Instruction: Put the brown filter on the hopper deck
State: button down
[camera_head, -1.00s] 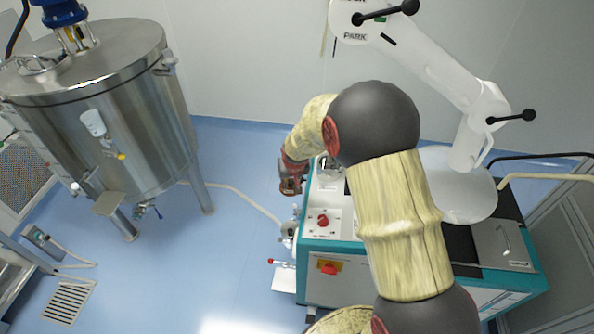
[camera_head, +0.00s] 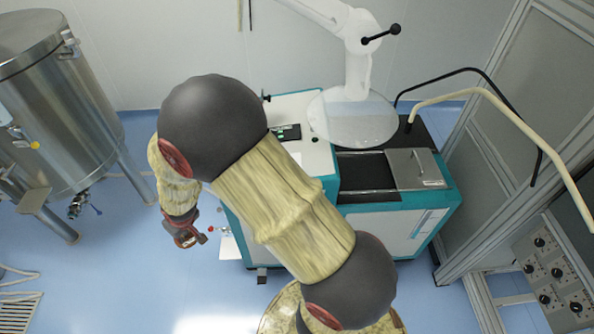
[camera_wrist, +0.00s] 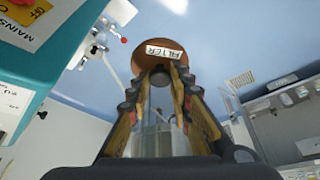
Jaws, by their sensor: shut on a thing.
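The brown filter (camera_wrist: 143,56) is a round brown piece with a white "FILTER" label, seen at the tips of my gripper (camera_wrist: 160,72) in the wrist view. My gripper is shut on it. In the head view my gripper (camera_head: 188,238) hangs over blue floor, just left of the teal and white machine (camera_head: 395,232), and the filter is hard to make out there. The machine's black top (camera_head: 368,172) lies below and beside a translucent round hopper (camera_head: 355,118). I cannot tell which surface is the hopper deck. My arm hides the machine's left front.
A steel tank (camera_head: 50,120) stands on the left. A hinged metal lid (camera_head: 415,168) covers the right of the machine top. A cream pipe (camera_head: 520,125) and a knob panel (camera_head: 555,270) are on the right. Blue floor is free between tank and machine.

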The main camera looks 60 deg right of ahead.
aim_at(363, 177)
jog(key=k+l+u, duration=0.15)
jog(key=k+u, duration=0.4)
jog(key=u, duration=0.2)
jog(key=k+u, duration=0.4)
jog(key=k+j+u, duration=0.1)
jog(key=u, duration=0.3)
jog(key=k+l+z, duration=0.1)
jog(key=k, duration=0.4)
jog(key=z, duration=0.4)
jog(key=k+l+z, duration=0.1)
jog(key=z, duration=0.3)
jog(key=l+z, duration=0.15)
jog(key=z, duration=0.25)
jog(key=l+z, duration=0.1)
jog(key=z, duration=0.3)
jog(key=k, duration=0.05)
